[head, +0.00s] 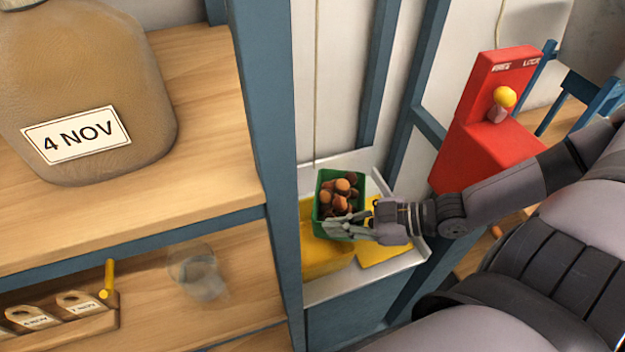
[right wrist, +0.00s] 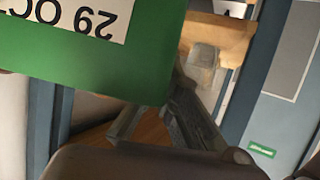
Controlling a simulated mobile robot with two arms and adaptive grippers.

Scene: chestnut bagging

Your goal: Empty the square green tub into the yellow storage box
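The square green tub (head: 326,181) is full of brown chestnuts (head: 340,196). In the head view it is over the yellow storage box (head: 322,257), covering part of it. My right gripper (head: 352,228) comes in from the right, with its fingers on the near right side of the tub. In the right wrist view the green tub (right wrist: 110,75) fills the upper left, with an upside-down "29 OC" label, and a dark finger (right wrist: 195,115) lies against its edge. The inside of the yellow box is mostly hidden. My left gripper is not in view.
A yellow panel (head: 388,250) lies right of the box on a pale shelf (head: 330,290). A blue post (head: 270,150) stands close on the left. A wooden shelf holds a large sack (head: 85,95) labelled "4 NOV". A red unit (head: 482,150) stands at the right.

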